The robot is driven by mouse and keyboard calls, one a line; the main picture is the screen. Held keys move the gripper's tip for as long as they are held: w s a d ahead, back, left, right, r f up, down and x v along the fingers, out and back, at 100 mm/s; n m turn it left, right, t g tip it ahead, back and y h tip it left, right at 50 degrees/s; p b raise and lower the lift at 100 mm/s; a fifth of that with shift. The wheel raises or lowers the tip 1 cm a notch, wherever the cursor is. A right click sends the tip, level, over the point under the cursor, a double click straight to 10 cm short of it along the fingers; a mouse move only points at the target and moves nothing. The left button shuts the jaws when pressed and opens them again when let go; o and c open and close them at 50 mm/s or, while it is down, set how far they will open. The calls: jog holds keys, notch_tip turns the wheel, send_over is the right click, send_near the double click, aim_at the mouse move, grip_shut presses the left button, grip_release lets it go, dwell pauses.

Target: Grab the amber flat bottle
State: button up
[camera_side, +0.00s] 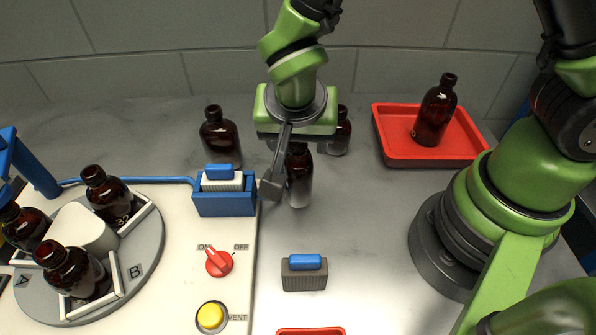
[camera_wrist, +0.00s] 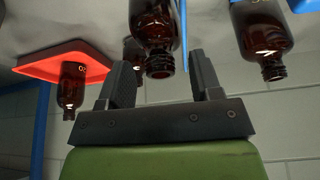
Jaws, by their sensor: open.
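My gripper (camera_side: 283,172) points down and is open, with one finger in clear view in the side view. A dark amber bottle (camera_side: 299,180) stands upright beside that finger, its top partly hidden by the gripper. In the wrist view, a bottle (camera_wrist: 158,30) appears between the two fingers of my gripper (camera_wrist: 160,64); I cannot tell whether either finger touches it. Other amber bottles stand at the back left (camera_side: 219,135) and behind the gripper at right (camera_side: 340,135). I cannot tell for sure which bottle is the flat one.
A red tray (camera_side: 395,155) holds another bottle (camera_side: 435,115). A round turntable (camera_side: 150,262) at left carries several bottles. A blue holder (camera_side: 224,204) and a control panel with a red knob (camera_side: 218,263) are close by. A grey block (camera_side: 304,277) lies in front.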

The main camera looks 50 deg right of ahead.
jog(key=shift+w+d+f, duration=0.1)
jog(key=shift+d+f, duration=0.05)
jog(key=shift+f, duration=0.45)
grip_shut()
